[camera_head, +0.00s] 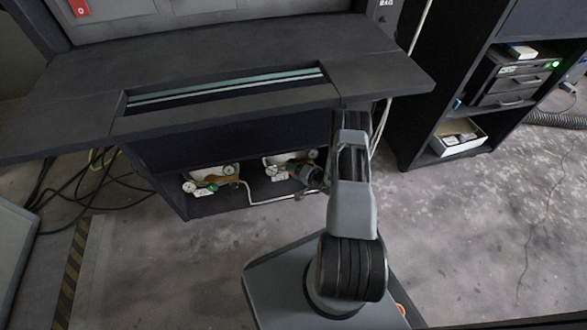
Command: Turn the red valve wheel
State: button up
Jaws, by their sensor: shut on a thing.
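Two brass valve and gauge assemblies sit on the low shelf under the dark bench. The right one (283,167) also has white gauges and is partly covered by my arm's end. My gripper (301,171) reaches under the bench from the right and is shut on a part of the right assembly. The fingers are small and dark, so the exact grip is hard to see. I cannot make out a red wheel; it may be hidden behind my gripper.
The bench top (390,75) overhangs the shelf (205,207) closely above my arm. A pale pipe (270,200) runs along the shelf front. Black cables (95,185) hang at left. A dark rack (425,110) stands at right. Floor at right is mostly clear.

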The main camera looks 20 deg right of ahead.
jog(key=n+g+h+p, duration=0.2)
jog(key=h, duration=0.1)
jog(key=shift+r+n+h+p, duration=0.15)
jog(key=shift+n+h+p, duration=0.25)
jog(key=shift+n+g+h, duration=0.6)
jog(key=shift+n+h, duration=0.3)
jog(key=shift+h, duration=0.8)
jog(key=o, duration=0.9)
jog(key=p+v, duration=0.3)
jog(key=v, duration=0.4)
jog(key=shift+s, duration=0.15)
